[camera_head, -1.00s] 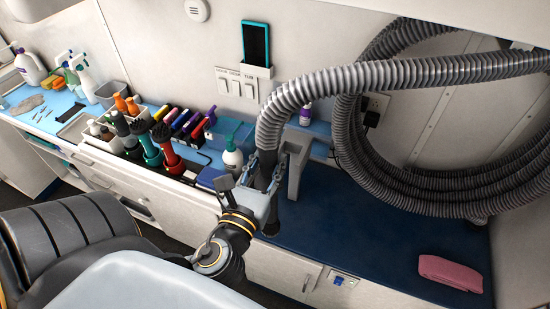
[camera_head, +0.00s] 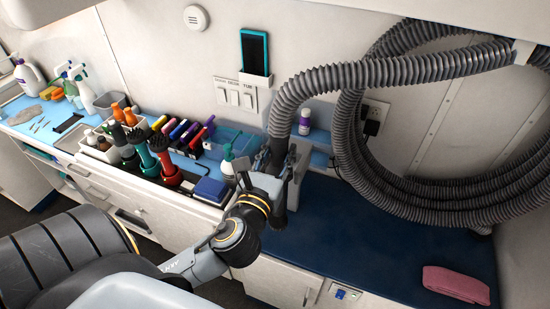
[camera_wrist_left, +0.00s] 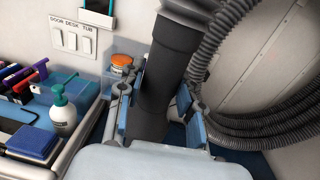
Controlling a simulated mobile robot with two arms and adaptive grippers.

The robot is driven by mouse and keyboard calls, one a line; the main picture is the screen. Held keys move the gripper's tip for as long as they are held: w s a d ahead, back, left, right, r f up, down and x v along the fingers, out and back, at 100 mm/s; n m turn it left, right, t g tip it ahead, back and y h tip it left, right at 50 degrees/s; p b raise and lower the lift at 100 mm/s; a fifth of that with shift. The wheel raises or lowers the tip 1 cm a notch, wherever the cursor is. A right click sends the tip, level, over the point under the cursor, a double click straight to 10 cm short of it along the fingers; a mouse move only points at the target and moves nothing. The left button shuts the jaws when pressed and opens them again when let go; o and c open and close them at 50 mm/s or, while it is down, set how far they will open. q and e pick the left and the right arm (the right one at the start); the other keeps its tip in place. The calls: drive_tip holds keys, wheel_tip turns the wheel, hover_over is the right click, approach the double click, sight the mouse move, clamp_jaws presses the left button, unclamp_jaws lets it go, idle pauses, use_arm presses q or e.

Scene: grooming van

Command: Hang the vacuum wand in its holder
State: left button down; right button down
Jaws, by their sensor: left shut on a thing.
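The vacuum wand is a dark tube (camera_head: 278,150) on the end of a ribbed grey hose (camera_head: 400,70). My left gripper (camera_head: 274,172) is shut around the wand and holds it roughly upright beside the blue-topped bench. In the left wrist view the wand (camera_wrist_left: 165,70) stands between the two blue-padded fingers (camera_wrist_left: 158,108). A grey upright bracket (camera_head: 301,160), perhaps the holder, stands just right of the wand; whether they touch I cannot tell. My right gripper is not in view.
The hose hangs in large loops on the right wall. A pink towel (camera_head: 456,284) lies on the bench (camera_head: 370,240).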

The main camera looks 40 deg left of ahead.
use_arm(q)
drive_tip(key=shift+w+a+r, duration=0.1)
drive_tip(key=shift+w+a, duration=0.05)
drive_tip(key=shift+w, duration=0.3)
drive_tip(key=shift+w+p, duration=0.3)
drive_tip(key=shift+p, duration=0.05)
drive_tip(key=shift+p+x, duration=0.45)
drive_tip(key=shift+x, duration=0.5)
drive_tip(key=shift+p+x, duration=0.8)
drive_tip(key=shift+x, duration=1.3)
drive_tip(key=shift+w, duration=0.1)
drive_tip(key=shift+p, duration=0.3)
